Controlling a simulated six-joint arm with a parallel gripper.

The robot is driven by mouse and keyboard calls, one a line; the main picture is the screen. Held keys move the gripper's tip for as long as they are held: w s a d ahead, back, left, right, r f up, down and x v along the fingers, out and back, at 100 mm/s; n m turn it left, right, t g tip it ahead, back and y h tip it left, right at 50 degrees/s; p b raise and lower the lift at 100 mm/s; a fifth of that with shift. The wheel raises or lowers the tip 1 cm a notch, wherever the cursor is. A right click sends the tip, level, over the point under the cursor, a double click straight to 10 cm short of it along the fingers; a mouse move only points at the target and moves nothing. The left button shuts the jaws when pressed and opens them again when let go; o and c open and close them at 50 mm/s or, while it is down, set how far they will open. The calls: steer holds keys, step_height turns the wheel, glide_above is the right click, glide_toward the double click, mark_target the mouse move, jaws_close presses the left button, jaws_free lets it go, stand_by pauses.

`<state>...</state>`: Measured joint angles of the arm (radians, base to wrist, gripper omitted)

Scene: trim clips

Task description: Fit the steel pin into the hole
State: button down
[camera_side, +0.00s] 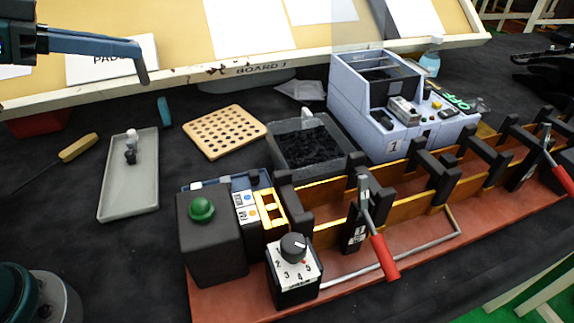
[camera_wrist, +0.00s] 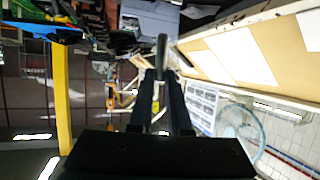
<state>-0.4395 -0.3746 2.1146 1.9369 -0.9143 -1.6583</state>
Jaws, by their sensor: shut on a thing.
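My gripper (camera_side: 135,46) is at the upper left of the side view, its long fingers reaching right, roughly level. They are shut on a grey pin (camera_side: 143,72), which hangs down from the fingertips in the air, in front of the board. In the wrist view the two dark fingers (camera_wrist: 161,78) close around the pin (camera_wrist: 162,52), seen nearly end to end. A tan block with many holes (camera_side: 224,131) lies flat on the dark table, below and right of the pin. The pin is apart from it. I cannot tell which hole the task means.
A grey tray (camera_side: 118,198) with a small white and dark item stands at left, beside a yellow-handled tool (camera_side: 78,148). A bin of dark bits (camera_side: 272,150), a blue-grey machine (camera_side: 400,140) and a clamp fixture with red-handled levers (camera_side: 383,258) fill the right. The notice board (camera_side: 310,68) stands behind.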

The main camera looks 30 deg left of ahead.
steer(key=d+m+g+h, duration=0.6)
steer(key=m, duration=0.1)
steer(key=m+g+h, duration=0.1)
steer(key=m+g, duration=0.3)
glide_above(259, 209)
step_height(259, 209, down, 12)
steer(key=shift+r, duration=0.15)
steer(key=shift+f, duration=2.05)
steer(key=shift+f, duration=0.2)
steer(key=c, duration=0.9)
jaws_free()
steer(key=shift+o, duration=0.2)
steer(key=shift+r, duration=0.1)
